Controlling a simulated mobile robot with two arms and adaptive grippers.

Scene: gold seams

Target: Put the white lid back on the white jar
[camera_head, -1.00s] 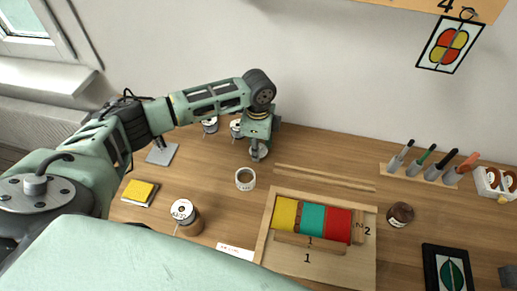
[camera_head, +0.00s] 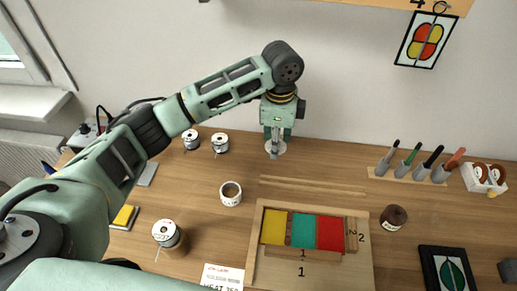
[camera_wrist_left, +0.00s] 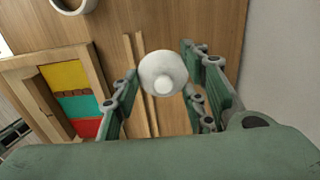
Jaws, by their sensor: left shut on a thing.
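The white lid (camera_head: 275,148) is a round disc with a knob, seen clearly in the left wrist view (camera_wrist_left: 162,73). My left gripper (camera_head: 277,140) is shut on it and holds it above the back of the table, behind the thin wooden strips. A small white round container (camera_head: 231,193) with dark marks on its side and an open brown-looking top stands to the lower left of the gripper; it seems to be the white jar. Its rim shows at the top of the left wrist view (camera_wrist_left: 73,6). The lid is apart from it. My right gripper is not in view.
A wooden frame (camera_head: 257,225) with yellow, green and red blocks lies in front. Thin strips (camera_head: 312,187) lie behind it. Spools (camera_head: 220,143) stand at the back left, another (camera_head: 167,233) at the front left. A tool rack (camera_head: 408,176) and brown jar (camera_head: 394,217) are right.

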